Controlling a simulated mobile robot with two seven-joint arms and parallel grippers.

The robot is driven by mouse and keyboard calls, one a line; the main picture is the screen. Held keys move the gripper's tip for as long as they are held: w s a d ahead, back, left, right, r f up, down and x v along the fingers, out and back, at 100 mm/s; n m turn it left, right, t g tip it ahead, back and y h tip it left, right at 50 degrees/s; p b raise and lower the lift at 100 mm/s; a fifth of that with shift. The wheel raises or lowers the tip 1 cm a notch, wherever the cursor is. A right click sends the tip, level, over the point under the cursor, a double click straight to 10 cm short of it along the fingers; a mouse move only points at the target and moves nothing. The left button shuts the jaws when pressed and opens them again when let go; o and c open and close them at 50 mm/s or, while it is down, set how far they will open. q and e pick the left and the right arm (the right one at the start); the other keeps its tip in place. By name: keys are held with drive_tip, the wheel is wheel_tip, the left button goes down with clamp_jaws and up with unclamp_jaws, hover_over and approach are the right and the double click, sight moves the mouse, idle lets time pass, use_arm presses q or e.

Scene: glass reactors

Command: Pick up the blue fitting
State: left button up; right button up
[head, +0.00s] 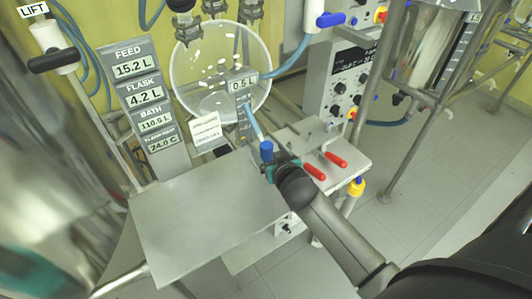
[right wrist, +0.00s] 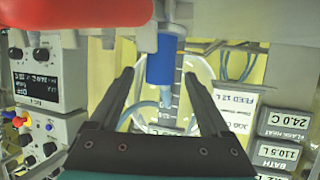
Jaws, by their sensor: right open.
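The blue fitting (head: 266,150) is a small upright blue cylinder at the back right corner of the grey tabletop, with a light blue tube rising from it. My right gripper (head: 269,172) is at it, its dark wrist partly hiding the fingers in the head view. In the right wrist view, the open right gripper (right wrist: 165,78) has one dark finger on each side of the blue fitting (right wrist: 162,60). Gaps show between the fitting and both fingers. My left gripper cannot be made out.
Two red handles (head: 315,172) (head: 337,159) lie close right of the fitting. A round glass vessel (head: 190,75) and a display column (head: 143,100) stand behind the bare grey tabletop (head: 205,220). A control box (head: 345,85) with knobs stands behind right.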

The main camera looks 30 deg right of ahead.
sight(268, 151)
drive_tip(key=shift+b+x, duration=0.4)
drive_tip(key=shift+x, duration=1.35)
drive_tip(key=shift+f, duration=0.1)
drive_tip(key=shift+c, duration=0.3)
drive_tip(key=shift+s, duration=0.1)
clamp_jaws()
